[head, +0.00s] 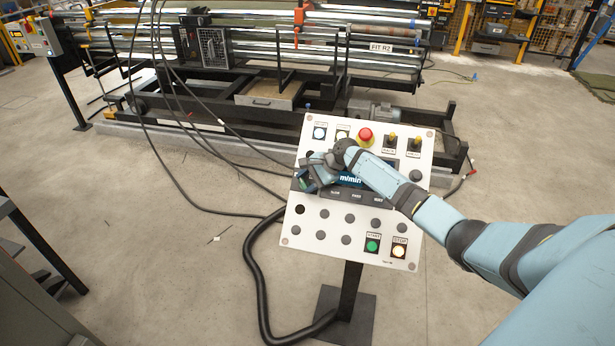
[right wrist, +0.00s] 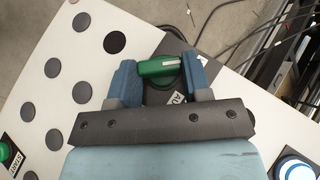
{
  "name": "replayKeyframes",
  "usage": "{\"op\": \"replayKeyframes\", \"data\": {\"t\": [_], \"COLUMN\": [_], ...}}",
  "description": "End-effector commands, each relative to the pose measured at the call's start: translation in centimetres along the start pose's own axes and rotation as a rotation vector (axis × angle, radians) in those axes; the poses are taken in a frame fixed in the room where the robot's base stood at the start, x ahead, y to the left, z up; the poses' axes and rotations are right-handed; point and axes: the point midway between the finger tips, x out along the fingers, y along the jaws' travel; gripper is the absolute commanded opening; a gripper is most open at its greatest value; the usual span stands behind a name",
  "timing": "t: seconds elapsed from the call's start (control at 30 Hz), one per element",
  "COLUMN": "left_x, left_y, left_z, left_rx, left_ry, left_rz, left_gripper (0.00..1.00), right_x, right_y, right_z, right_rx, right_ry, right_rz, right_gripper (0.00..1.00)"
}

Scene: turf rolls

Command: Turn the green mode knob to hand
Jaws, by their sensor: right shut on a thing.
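The green mode knob (right wrist: 156,68) shows in the right wrist view, on a dark plate near the panel's edge. It has a white mark on its grip bar, towards the right end. My right gripper (right wrist: 158,74) is shut on it, with one blue finger at each end of the bar. A label beside the knob is partly hidden by the gripper. In the head view my right gripper (head: 304,181) is at the left side of the white control panel (head: 293,230) and covers the knob. My left gripper is not in view.
The panel also carries a red emergency button (head: 365,136), black switches (head: 390,143), a green start button (head: 372,246) and a lit button (head: 398,251). A black hose (head: 249,262) runs down on the left. A roller machine (head: 250,70) stands behind.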

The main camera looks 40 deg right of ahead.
Motion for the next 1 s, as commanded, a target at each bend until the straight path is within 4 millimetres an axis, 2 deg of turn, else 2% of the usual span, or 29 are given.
{"op": "replayKeyframes", "data": {"t": [0.3, 0.8, 0.83, 0.9, 1.0], "left_x": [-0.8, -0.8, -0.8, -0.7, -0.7], "left_y": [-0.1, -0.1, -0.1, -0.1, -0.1], "left_z": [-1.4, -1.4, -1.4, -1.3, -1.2], "left_rx": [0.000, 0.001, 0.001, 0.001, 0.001], "left_ry": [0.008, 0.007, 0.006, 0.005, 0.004], "left_rz": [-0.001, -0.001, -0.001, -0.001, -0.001], "left_gripper": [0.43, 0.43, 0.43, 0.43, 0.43], "right_x": [0.0, 0.1, 0.1, 0.1, 0.1], "right_y": [-0.1, 0.0, 0.0, 0.0, -0.1], "right_z": [0.0, 0.0, 0.0, 0.0, 0.0], "right_rx": [-0.051, -0.059, -0.059, -0.058, -0.058], "right_ry": [0.001, 0.001, 0.001, 0.001, 0.001], "right_rz": [0.088, 0.101, 0.101, 0.101, 0.100], "right_gripper": [0.21, 0.21, 0.52, 0.68, 0.70]}}
